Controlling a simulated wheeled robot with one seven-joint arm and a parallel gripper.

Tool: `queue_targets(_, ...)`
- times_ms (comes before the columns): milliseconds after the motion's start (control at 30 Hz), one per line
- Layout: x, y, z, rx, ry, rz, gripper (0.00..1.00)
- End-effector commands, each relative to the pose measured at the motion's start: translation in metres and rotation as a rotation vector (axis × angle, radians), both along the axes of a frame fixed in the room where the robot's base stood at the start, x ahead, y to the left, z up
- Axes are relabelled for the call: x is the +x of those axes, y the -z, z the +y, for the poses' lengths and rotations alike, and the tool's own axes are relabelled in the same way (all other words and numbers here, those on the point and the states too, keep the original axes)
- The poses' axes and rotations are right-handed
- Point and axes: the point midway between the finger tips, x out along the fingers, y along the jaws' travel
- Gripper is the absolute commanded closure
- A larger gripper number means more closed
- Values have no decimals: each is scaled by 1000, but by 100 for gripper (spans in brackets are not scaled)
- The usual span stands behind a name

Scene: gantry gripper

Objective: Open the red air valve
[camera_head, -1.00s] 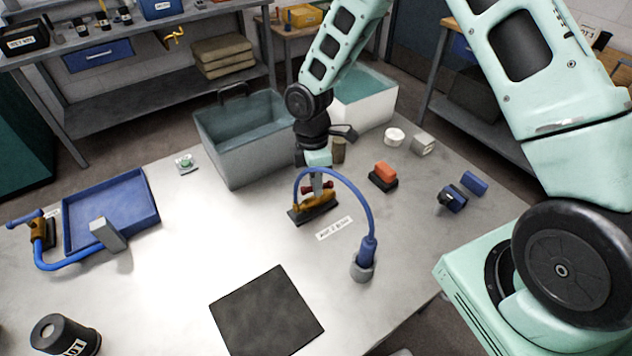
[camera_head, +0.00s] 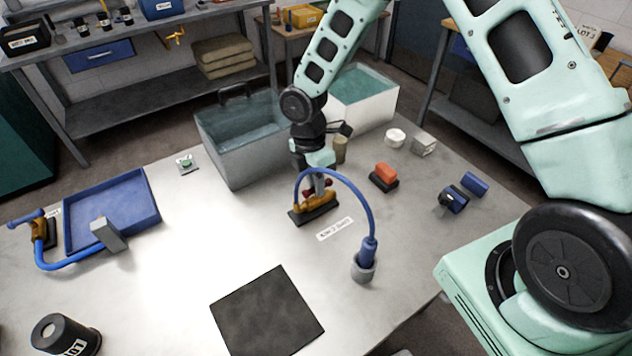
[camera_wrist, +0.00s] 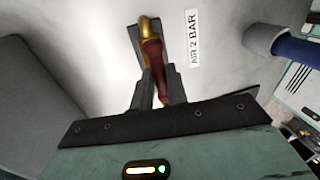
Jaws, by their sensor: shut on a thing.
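The air valve has a brass body (camera_head: 318,206) on a dark base plate and a red handle (camera_wrist: 153,66). It stands on the grey table, left of the "AIR 2 BAR" label (camera_wrist: 192,38) in the wrist view. My gripper (camera_head: 316,186) reaches down on the valve from above. In the wrist view my gripper (camera_wrist: 158,84) is shut on the red handle, which lies between its two fingers. A blue hose (camera_head: 357,190) arches from the valve to a blue nozzle in a grey holder (camera_head: 362,268). In the head view the hose and fingers partly hide the handle.
A grey water tank (camera_head: 222,160) stands behind the valve, close to my arm. A red block on a black base (camera_head: 384,178) lies to the right. A black mat (camera_head: 267,313) lies in front. A blue tray (camera_head: 140,203) is at the left, with bare table between.

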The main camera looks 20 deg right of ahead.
Motion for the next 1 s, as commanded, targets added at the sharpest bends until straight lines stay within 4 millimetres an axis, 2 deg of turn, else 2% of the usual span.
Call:
queue_targets(67,1,-1,0,1,-1,-2,100)
queue_targets(100,1,-1,0,1,-1,-2,82)
queue_targets(167,1,-1,0,0,0,-2,65)
queue_targets(200,1,-1,0,0,0,-2,64)
queue_targets(467,0,-1,0,0,1,-1,64)
queue_targets(600,3,-9,0,1,1,-4,64)
queue_targets(767,9,-37,2,1,2,-8,64)
queue_targets(1000,20,-93,4,1,3,-8,64)
